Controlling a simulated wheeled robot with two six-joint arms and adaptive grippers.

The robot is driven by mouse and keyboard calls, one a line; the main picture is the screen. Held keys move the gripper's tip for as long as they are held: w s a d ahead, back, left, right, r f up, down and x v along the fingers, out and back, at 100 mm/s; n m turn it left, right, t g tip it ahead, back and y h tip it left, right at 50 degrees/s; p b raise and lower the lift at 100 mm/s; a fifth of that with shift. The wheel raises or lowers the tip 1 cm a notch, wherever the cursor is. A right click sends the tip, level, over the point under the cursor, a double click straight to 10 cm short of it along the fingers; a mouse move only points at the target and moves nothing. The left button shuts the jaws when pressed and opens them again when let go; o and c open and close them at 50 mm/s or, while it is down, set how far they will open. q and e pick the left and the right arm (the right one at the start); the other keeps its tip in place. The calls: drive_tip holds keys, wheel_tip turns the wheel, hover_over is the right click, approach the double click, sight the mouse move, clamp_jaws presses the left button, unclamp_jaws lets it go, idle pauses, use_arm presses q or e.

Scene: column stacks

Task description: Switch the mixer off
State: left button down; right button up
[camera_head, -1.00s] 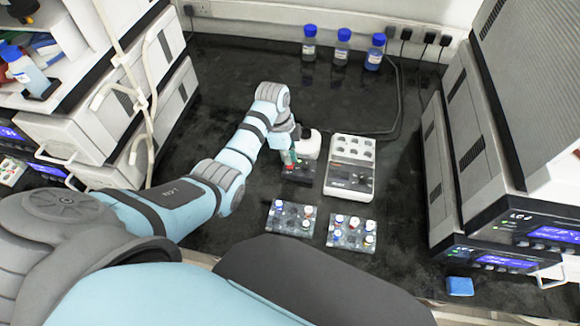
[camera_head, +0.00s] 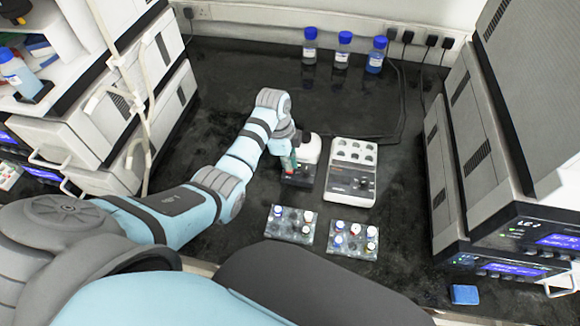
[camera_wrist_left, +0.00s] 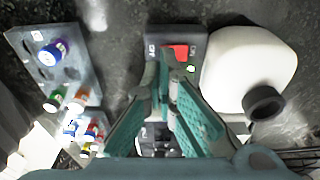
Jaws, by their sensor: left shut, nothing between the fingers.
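The mixer has a white body (camera_head: 311,150) with a dark base, just left of the middle of the bench in the head view. In the left wrist view its white body (camera_wrist_left: 240,68) with a black cup stands right of a black panel. On that panel is a red rocker switch (camera_wrist_left: 176,52) between the OFF and ON marks, with a small lit green lamp beside it. My left gripper (camera_wrist_left: 164,84) is shut and empty, its fingertips close to the switch. I cannot tell whether they touch it. It also shows over the base in the head view (camera_head: 291,166). My right gripper is not in view.
A grey-white block device (camera_head: 350,170) stands close right of the mixer. Two vial racks (camera_head: 290,224) (camera_head: 352,241) lie in front. Blue-capped bottles (camera_head: 343,50) stand at the back. Stacked instruments flank both sides, and a blue block (camera_head: 464,294) lies front right.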

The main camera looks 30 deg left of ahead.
use_arm(q)
drive_tip(key=shift+s+f+b, duration=0.1)
drive_tip(key=shift+f+b, duration=0.7)
drive_tip(key=shift+f, duration=0.35)
idle(0.9)
wheel_tip(320, 180, up, 5)
drive_tip(key=p, duration=0.6)
drive_tip(key=shift+r, duration=0.2)
drive_tip(key=shift+f, duration=0.15)
drive_tip(key=shift+f, duration=0.1)
